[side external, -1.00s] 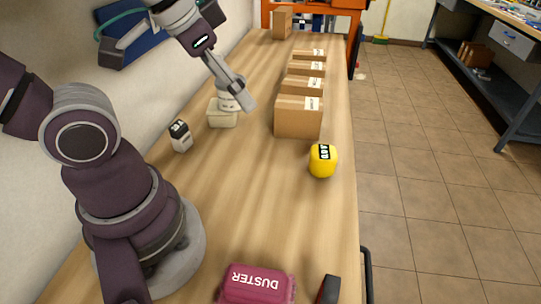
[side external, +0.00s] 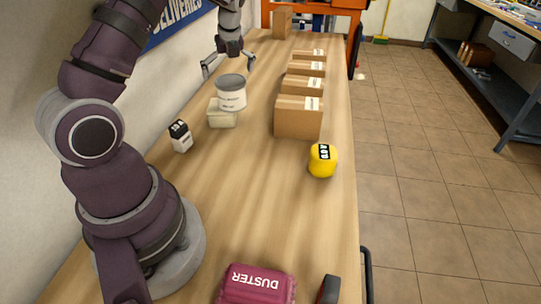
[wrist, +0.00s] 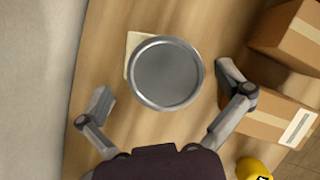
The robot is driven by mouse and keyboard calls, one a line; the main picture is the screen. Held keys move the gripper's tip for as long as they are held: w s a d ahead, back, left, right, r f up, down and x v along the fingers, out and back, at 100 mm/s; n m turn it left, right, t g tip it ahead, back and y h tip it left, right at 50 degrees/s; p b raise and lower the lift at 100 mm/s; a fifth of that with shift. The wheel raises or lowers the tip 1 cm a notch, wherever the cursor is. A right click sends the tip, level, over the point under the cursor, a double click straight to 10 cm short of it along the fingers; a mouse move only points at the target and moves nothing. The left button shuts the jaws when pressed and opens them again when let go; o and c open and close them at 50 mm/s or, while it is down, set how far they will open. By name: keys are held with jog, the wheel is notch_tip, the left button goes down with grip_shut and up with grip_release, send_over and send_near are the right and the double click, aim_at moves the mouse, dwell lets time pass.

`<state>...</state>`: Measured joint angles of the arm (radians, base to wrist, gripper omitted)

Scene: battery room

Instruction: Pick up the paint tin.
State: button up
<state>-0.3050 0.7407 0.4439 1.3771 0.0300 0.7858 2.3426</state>
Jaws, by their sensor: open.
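The paint tin (side external: 231,95) is a pale grey tin with a grey lid and a printed label. It stands upright on a low cream block (side external: 219,119) on the bench. In the wrist view its round grey lid (wrist: 166,73) is seen from above, with a corner of the block (wrist: 133,45) showing beside it. My gripper (side external: 229,70) is open and empty, fingers spread wide, above and beyond the tin in the side view. In the wrist view the fingers of my gripper (wrist: 167,87) lie to either side of the lid, apart from it.
A row of cardboard boxes (side external: 298,118) stands close to the tin's right. A yellow object (side external: 323,161), a small black-and-white carton (side external: 181,137) and a duster pack (side external: 257,284) are on the bench (side external: 240,200). The wall runs along the left.

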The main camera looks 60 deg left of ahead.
aim_at(230, 79)
jog(key=x, duration=0.4)
jog(key=shift+d+f, duration=0.3)
jog(key=shift+f, duration=0.1)
jog(key=shift+w, duration=0.1)
jog(key=shift+c, duration=0.4)
jog(key=c, duration=1)
jog(key=shift+r, duration=0.1)
